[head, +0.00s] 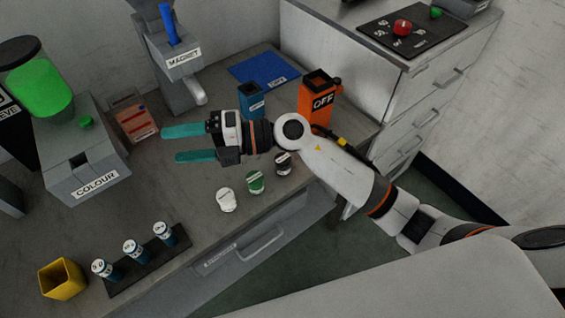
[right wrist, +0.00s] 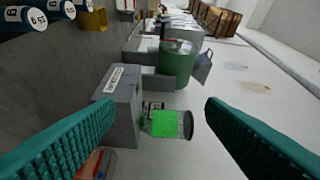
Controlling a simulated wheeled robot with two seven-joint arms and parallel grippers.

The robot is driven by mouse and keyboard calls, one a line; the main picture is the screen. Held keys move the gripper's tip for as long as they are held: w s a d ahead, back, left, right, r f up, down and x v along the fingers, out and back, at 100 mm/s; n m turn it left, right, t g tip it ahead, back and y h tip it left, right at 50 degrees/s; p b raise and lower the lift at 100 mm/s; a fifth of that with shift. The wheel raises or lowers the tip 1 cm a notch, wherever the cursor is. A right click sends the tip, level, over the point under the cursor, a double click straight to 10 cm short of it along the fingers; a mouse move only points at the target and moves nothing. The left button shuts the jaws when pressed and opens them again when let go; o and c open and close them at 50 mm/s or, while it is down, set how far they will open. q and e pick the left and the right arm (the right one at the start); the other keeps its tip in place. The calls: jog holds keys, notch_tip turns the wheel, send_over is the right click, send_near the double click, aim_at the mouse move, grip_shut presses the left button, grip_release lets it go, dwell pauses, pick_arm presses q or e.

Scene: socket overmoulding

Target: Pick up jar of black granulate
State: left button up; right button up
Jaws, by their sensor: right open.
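The jar of black granulate (head: 283,163) is a small dark jar with a pale label on its lid. It stands upright on the grey table, just below my right wrist in the head view. My right gripper (head: 172,144) is open and empty, its teal fingers pointing left above the table, with the jar behind them near the wrist. In the right wrist view the open fingers (right wrist: 160,104) frame the colour machine, and the black jar is not visible. My left gripper is not in view.
A green jar (head: 255,183) and a white jar (head: 226,200) stand beside the black one. The colour machine (head: 85,160) is left; a rack of labelled vials (head: 135,252) lies in front.

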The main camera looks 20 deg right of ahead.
notch_tip(320, 180, down, 7)
jog(key=d+n+g+h, duration=0.2)
jog(key=n+g+h, duration=0.1)
jog(key=h, duration=1.5)
send_over(283, 158)
jog(key=f, duration=0.3)
jog(key=shift+w+a+f+m, duration=0.15)
jog(key=shift+w+m, duration=0.05)
jog(key=shift+m, duration=0.1)
notch_tip(283, 158, down, 6)
jog(key=shift+f+p, duration=0.1)
jog(key=shift+p, duration=0.7)
jog(key=f, duration=0.1)
jog(key=f+p, duration=0.1)
jog(key=f, duration=0.2)
jog(key=shift+s+f+p, duration=0.25)
jog(key=shift+f+p, duration=0.05)
jog(key=shift+p, duration=0.05)
jog(key=shift+f, duration=0.5)
jog(key=c, duration=1)
